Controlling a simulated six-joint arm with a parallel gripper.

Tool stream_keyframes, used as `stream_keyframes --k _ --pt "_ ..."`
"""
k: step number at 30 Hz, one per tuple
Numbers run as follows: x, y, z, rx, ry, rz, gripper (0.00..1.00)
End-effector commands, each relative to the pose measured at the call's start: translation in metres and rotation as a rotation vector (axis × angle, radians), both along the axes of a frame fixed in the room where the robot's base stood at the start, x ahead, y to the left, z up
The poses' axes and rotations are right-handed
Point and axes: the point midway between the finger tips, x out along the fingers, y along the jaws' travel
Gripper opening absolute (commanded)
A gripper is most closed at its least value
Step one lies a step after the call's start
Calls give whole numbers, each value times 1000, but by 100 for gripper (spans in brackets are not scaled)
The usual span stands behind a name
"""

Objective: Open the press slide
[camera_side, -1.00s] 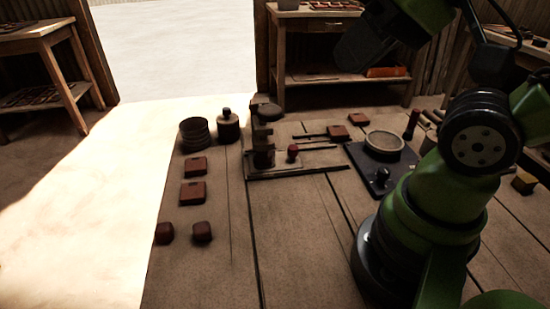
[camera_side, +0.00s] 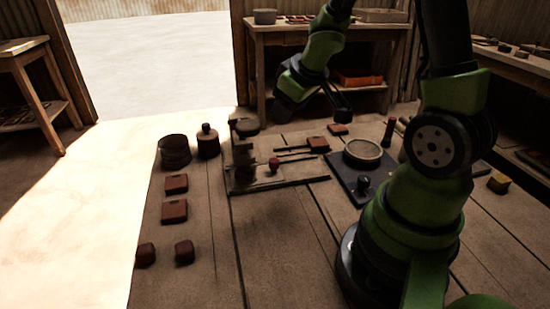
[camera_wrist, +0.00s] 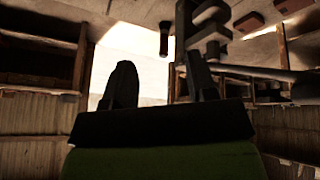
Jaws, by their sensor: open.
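The tile press (camera_side: 243,150) stands at the back middle of the bench, with a dark round top. Its slide carries a red-topped knob (camera_side: 274,164) and sits on a light plate beside the press column. Dark rails (camera_side: 294,152) run right from it. My gripper (camera_side: 315,112) is open and empty, above and behind the rails, up and right of the knob. It touches nothing that I can see. In the wrist view its two dark fingers stand apart (camera_wrist: 158,85); the slide cannot be made out there for certain.
Tiles (camera_side: 318,144) lie by the rails. A dark blue board with a round dish (camera_side: 362,151) is to the right. Stacked discs (camera_side: 174,150), a knobbed cylinder (camera_side: 208,141) and red-brown blocks (camera_side: 175,183) are left. The front middle bench is clear.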

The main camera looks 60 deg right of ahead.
Motion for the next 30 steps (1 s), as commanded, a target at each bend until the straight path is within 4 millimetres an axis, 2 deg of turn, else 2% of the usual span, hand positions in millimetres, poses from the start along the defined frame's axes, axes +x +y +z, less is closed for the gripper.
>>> stream_keyframes --k 1,5,20,30 --pt "-2 -1 -17 37 31 28 52" --pt "-5 3 -41 108 67 88 52" --pt "2 6 -70 137 80 113 52" --pt "20 6 -113 137 81 115 52"
